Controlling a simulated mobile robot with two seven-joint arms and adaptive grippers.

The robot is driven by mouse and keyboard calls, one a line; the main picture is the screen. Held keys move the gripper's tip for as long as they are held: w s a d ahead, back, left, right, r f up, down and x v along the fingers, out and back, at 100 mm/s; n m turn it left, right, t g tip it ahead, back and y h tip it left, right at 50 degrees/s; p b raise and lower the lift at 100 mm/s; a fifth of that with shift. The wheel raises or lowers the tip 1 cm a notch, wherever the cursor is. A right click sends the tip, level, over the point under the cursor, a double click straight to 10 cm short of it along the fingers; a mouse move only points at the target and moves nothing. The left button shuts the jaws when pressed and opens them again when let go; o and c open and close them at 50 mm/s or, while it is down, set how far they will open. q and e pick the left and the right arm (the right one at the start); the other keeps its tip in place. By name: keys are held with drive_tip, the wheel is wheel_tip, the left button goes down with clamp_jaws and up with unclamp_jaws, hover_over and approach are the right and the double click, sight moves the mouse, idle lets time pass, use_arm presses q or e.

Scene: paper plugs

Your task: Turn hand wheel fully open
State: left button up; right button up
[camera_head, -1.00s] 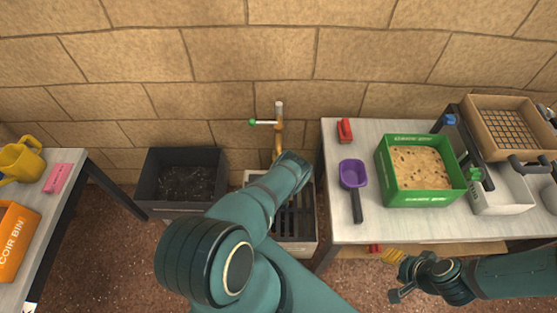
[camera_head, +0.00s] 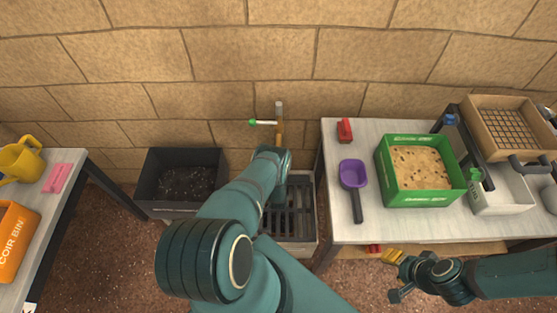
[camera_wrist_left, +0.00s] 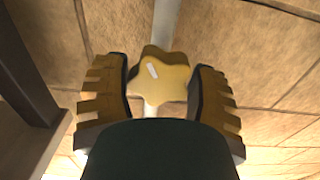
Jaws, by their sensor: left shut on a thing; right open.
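The hand wheel (camera_wrist_left: 165,80) is a yellow, star-shaped knob with a small pale mark, on a pale pipe, in the left wrist view. My left gripper (camera_wrist_left: 160,88) has its two ridged yellow-brown fingers on either side of the wheel, shut on it. In the head view my left arm covers the wheel and that gripper. Above the arm, the standpipe (camera_head: 279,112) rises by the wall, with a green-tipped lever (camera_head: 254,122) pointing left. My right gripper (camera_head: 393,276) is open and empty, in front of the right table.
A slotted drain basin (camera_head: 301,212) lies below the standpipe, partly behind my arm. A dark bin (camera_head: 150,185) stands left of it. The right table (camera_head: 335,225) holds a purple scoop (camera_head: 353,175) and a green crate (camera_head: 388,182). A left table (camera_head: 75,172) holds a yellow can (camera_head: 22,160).

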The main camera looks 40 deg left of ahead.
use_arm(q)
drive_tip(key=n, duration=0.4)
drive_tip(key=shift+n, duration=0.3)
drive_tip(key=n, duration=0.3)
drive_tip(key=shift+n, duration=0.4)
drive_tip(key=o, duration=1.2)
drive_tip(key=p+v, duration=0.1)
drive_tip(key=v, duration=0.3)
drive_tip(key=shift+p, duration=0.3)
